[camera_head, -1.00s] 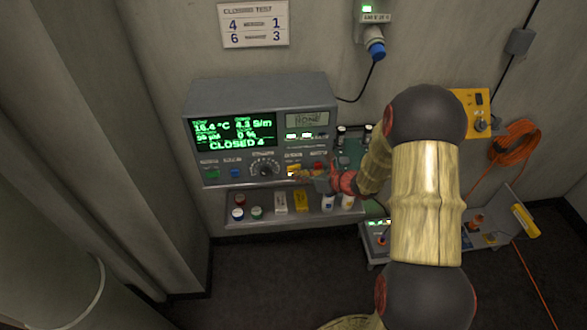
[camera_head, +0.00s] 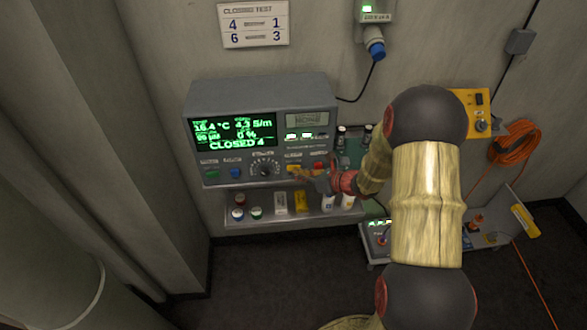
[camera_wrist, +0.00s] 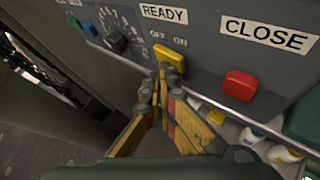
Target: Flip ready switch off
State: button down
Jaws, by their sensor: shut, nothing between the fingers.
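The ready switch (camera_wrist: 169,57) is a yellow lever under the READY label in the wrist view, with OFF marked at its left and ON at its right. Its top end leans to the left, toward OFF. In the head view the yellow switch (camera_head: 293,168) is partly covered by my gripper. My gripper (camera_wrist: 160,85) is shut and empty, its fingertips just below the switch. I cannot tell whether they touch it. In the head view the gripper (camera_head: 305,174) is at the lower right of the grey control panel (camera_head: 262,90).
A red CLOSE button (camera_wrist: 239,85) is right of the switch. A black dial (camera_wrist: 114,42), with blue and green buttons, is to the left. A shelf (camera_head: 270,221) with small bottles and boxes lies below the panel. The panel screen (camera_head: 233,131) reads CLOSED 4.

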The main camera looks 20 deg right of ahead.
jog(key=shift+s, duration=0.3)
jog(key=s, duration=0.5)
jog(key=shift+a, duration=0.4)
jog(key=shift+n, duration=0.3)
